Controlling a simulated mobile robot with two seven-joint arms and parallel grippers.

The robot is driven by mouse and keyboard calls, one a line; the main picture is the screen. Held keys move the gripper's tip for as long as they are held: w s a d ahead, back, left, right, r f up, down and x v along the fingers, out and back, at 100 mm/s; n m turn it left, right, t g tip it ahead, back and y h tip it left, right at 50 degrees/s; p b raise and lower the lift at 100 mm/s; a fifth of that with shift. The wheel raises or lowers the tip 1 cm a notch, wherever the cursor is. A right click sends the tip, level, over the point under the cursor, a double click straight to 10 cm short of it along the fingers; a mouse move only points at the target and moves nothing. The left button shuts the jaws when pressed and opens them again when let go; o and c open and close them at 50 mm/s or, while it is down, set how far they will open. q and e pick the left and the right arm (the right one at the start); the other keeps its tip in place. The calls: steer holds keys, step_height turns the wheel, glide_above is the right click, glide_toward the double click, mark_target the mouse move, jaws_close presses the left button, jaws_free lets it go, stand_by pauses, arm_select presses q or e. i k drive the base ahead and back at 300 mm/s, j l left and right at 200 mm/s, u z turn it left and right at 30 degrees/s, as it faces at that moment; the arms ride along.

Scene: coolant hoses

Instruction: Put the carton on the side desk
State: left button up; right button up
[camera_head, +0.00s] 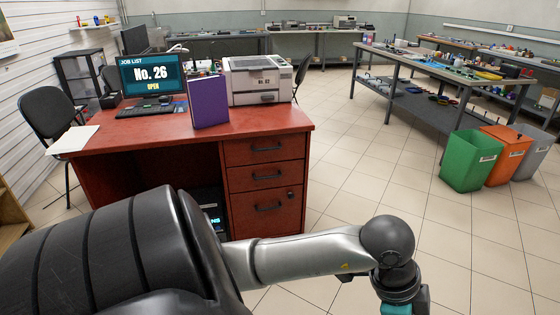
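I see no plain cardboard carton in the head view. A red desk (268,152) with drawers stands ahead, left of centre; I cannot tell whether it is the side desk. A purple upright block (208,102), like a binder or box, stands on its front edge. My arm crosses the lower foreground from left to right, and its wrist runs off the bottom edge. No gripper fingers show in this view, so what they hold is hidden.
On the desk are a monitor (152,76), a keyboard (147,110) and a printer (258,82). A black chair (48,112) stands at left. Green (467,162), orange (506,152) and grey (536,150) bins stand right, near a long workbench (410,60). The tiled floor between is clear.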

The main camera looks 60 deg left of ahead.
mark_target(180, 127)
steer(key=i+j+u, duration=0.15)
steer(key=i+u, duration=0.65)
steer(key=u, duration=0.15)
steer(key=i+l+u, duration=0.2)
steer(key=i+u, duration=0.25)
steer(key=i+j+u, duration=0.15)
steer(key=i+u, duration=0.15)
steer(key=u, duration=0.2)
steer(key=i+j+u, duration=0.1)
steer(key=i+u, duration=0.2)
steer(key=u, duration=0.15)
steer(key=i+l+u, duration=0.1)
steer(key=i+u, duration=0.2)
steer(key=u, duration=0.2)
